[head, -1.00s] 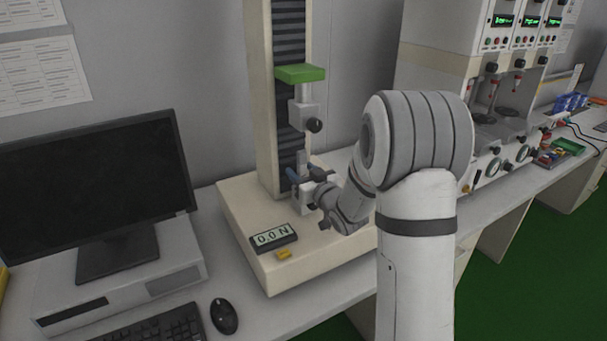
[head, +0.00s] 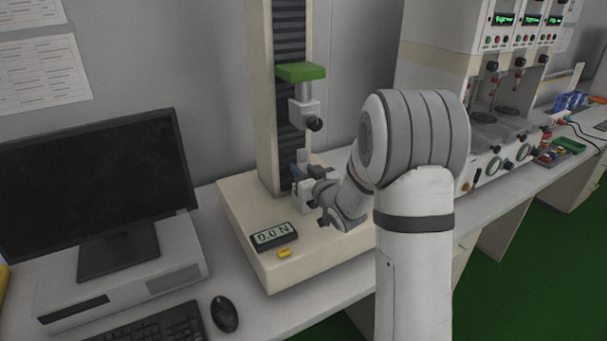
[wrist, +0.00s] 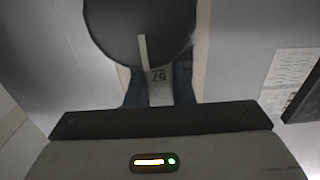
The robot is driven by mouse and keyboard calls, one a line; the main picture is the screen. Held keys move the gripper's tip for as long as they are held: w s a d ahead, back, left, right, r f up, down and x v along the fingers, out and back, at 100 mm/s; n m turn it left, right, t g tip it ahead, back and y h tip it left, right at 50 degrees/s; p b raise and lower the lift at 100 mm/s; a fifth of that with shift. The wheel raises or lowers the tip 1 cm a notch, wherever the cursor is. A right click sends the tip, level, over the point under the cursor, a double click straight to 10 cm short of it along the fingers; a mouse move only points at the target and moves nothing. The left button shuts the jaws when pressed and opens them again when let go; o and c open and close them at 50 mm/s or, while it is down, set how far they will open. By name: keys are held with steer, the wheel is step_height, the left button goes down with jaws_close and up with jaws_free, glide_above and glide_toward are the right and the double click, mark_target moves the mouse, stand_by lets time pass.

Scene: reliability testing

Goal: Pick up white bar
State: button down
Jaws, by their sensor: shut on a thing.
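The white bar (wrist: 160,92) shows in the wrist view as a short pale piece marked "57", between the blue fingers of my gripper (wrist: 158,86). The fingers are shut on it. In the head view, my gripper (head: 302,172) is at the lower clamp of the testing machine (head: 264,100), just in front of its column. A small pale upright piece (head: 302,157) shows above the fingers there. My wrist hides most of the clamp and the bar, so I cannot tell whether the bar is clear of the clamp.
The upper clamp (head: 304,112) with a black knob hangs above my gripper under a green block (head: 301,72). A display (head: 271,236) reading 0.0 N is on the machine base. A monitor (head: 95,190) stands left; more test equipment (head: 490,110) stands right.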

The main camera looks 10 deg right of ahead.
steer(key=shift+r, duration=0.15)
steer(key=shift+s+r, duration=0.15)
step_height(320, 180, up, 7)
steer(key=b+v, duration=0.1)
steer(key=v, duration=1.8)
steer(key=shift+s+d+f, duration=0.15)
steer(key=shift+s+f, duration=0.1)
steer(key=shift+s, duration=0.1)
